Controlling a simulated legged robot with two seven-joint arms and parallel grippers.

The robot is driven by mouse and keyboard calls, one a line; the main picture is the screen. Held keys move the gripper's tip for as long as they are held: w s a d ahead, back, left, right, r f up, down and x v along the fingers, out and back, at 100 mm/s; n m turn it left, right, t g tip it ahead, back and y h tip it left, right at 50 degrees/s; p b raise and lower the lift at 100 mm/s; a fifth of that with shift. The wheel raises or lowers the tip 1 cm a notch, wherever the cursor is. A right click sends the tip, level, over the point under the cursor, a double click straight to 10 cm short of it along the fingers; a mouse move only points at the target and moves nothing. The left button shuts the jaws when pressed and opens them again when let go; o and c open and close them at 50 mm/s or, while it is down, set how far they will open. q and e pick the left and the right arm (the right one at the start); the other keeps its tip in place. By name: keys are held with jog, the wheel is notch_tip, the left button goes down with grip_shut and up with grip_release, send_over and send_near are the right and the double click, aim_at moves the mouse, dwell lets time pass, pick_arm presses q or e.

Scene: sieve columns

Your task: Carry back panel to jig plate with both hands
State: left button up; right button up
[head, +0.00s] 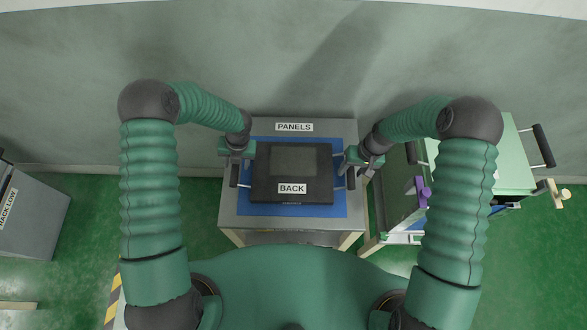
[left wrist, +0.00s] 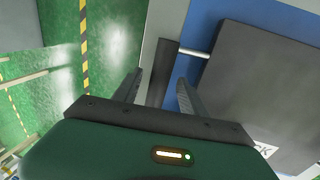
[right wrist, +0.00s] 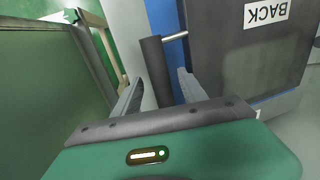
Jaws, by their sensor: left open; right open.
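The back panel (head: 278,178) is a dark flat slab labelled BACK with a bar handle on each side. It lies on a blue mat (head: 310,211) on the grey table marked PANELS. My left gripper (head: 234,174) is open at the left handle; in the left wrist view its fingers stand either side of the dark handle bar (left wrist: 163,75). My right gripper (head: 355,176) is open at the right handle; in the right wrist view its fingers stand either side of that handle bar (right wrist: 156,70). I cannot make out a jig plate.
A green cart (head: 500,160) with a dark push handle and a purple item stands close to the table's right. A grey box labelled RACK LOW (head: 32,215) stands at far left. A wall is behind the table. Green floor is free between table and box.

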pick_arm(q)
jog(key=shift+a+f, duration=0.35)
jog(key=shift+f, duration=0.15)
pick_arm(e)
jog(key=shift+a+f, duration=0.35)
jog(key=shift+f, duration=0.05)
pick_arm(q)
jog(key=shift+d, duration=0.15)
jog(key=shift+c, duration=0.3)
pick_arm(e)
jog(key=shift+d, duration=0.15)
jog(key=shift+c, duration=0.3)
pick_arm(q)
jog(key=shift+d, duration=0.1)
jog(key=c, duration=0.5)
pick_arm(e)
jog(key=shift+d, duration=0.15)
jog(key=c, duration=0.5)
pick_arm(q)
jog(key=shift+s, duration=0.1)
grip_shut()
pick_arm(e)
grip_shut()
